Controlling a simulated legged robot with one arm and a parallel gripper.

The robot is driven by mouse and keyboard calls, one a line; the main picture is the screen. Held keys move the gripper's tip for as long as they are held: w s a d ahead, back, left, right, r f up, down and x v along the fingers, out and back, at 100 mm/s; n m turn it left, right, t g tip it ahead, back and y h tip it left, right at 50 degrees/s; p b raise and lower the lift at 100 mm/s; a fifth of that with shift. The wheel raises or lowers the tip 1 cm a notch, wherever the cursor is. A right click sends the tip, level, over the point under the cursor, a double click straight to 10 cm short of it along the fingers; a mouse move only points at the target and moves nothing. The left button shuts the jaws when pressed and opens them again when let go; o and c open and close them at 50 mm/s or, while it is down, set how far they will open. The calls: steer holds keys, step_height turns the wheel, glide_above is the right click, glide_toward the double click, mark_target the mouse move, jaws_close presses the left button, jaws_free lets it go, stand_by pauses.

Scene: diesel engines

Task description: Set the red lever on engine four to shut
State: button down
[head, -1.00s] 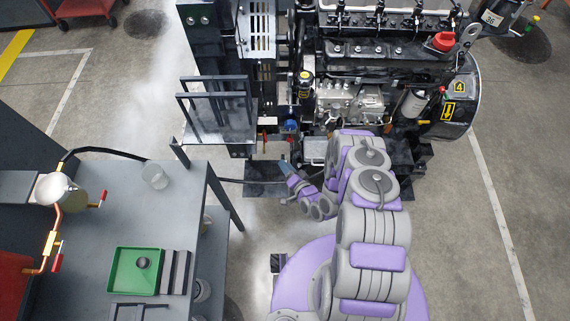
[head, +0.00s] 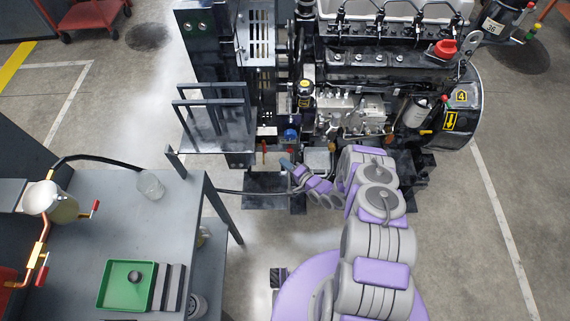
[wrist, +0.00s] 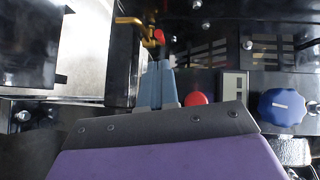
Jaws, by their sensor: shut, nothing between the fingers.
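Engine four (head: 340,62) stands at the top of the head view, with a yellow "4" label (head: 461,97) on its right end. In the wrist view, a small red lever (wrist: 159,36) shows with a brass-coloured fitting just ahead of my fingertips. What looks like the same lever (head: 263,152) is a small red upright mark in the head view, left of my gripper. My gripper (head: 287,164) is shut and empty, pointing at the engine's lower front; its blue-grey fingers (wrist: 157,82) also show in the wrist view. Whether the fingertips touch the lever I cannot tell.
A red button (wrist: 196,98) and a blue knob (wrist: 283,107) are right of my fingers; the knob also shows in the head view (head: 290,135). A grey bench (head: 85,220) with a green tray (head: 110,290) stands left. Floor at right is clear.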

mark_target(264, 147)
steer(key=b+x, duration=0.1)
steer(key=x, duration=0.6)
steer(key=shift+w+a+b, duration=0.2)
steer(key=shift+w+b, duration=0.05)
steer(key=shift+b, duration=0.1)
